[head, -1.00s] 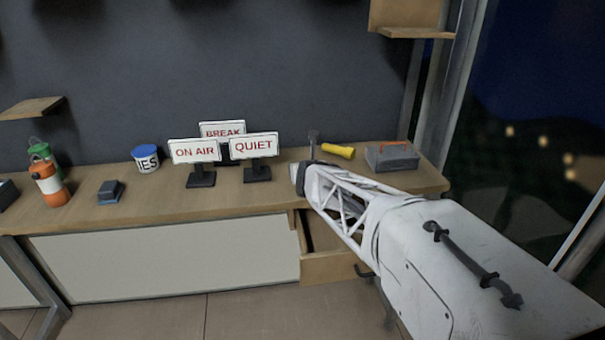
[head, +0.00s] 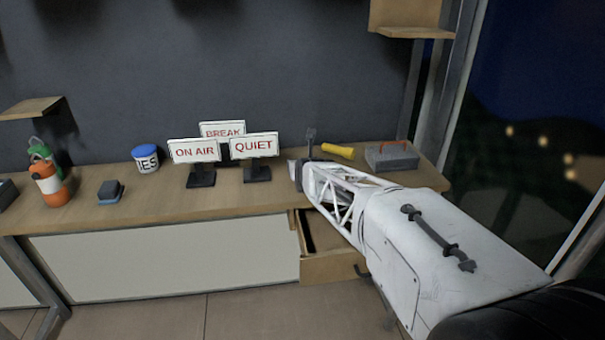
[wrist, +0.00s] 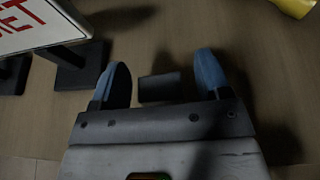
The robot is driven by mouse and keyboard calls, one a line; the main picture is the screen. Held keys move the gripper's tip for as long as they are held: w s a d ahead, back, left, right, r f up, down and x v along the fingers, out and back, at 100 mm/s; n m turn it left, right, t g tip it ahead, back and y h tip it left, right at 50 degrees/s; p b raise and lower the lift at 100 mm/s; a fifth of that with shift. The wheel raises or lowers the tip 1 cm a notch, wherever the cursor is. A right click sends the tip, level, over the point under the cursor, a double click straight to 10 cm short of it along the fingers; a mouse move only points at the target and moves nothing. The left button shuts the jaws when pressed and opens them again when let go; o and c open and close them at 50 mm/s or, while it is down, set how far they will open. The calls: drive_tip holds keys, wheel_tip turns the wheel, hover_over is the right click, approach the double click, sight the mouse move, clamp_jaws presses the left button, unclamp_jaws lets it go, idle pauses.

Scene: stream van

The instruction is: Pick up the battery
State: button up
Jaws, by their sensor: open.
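A small dark block (wrist: 158,87), which looks like the battery, lies on the wooden counter in the wrist view. My gripper (wrist: 162,76) is open, with one blue fingertip on each side of the block and a visible gap to each. I cannot tell whether the fingertips are at the block's height. In the head view my arm reaches over the counter beside the signs, and its end hides the block there.
The QUIET sign (head: 255,147) stands close to the left of my gripper; the ON AIR sign (head: 194,151) is beyond it. A yellow flashlight (head: 338,151) and grey toolbox (head: 391,157) lie to the right. An open drawer (head: 335,267) is below.

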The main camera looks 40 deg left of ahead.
drive_tip(key=shift+w+a+f, duration=0.2)
drive_tip(key=shift+w+a, duration=0.15)
idle(0.5)
drive_tip(key=c, duration=1)
drive_tip(key=shift+r, duration=0.1)
drive_tip(key=shift+c, duration=0.2)
drive_tip(key=shift+r, duration=1.7)
drive_tip(key=s+d+r, duration=0.1)
drive_tip(key=s+d, duration=1)
drive_tip(key=shift+d+r, duration=0.2)
drive_tip(key=shift+d, duration=0.15)
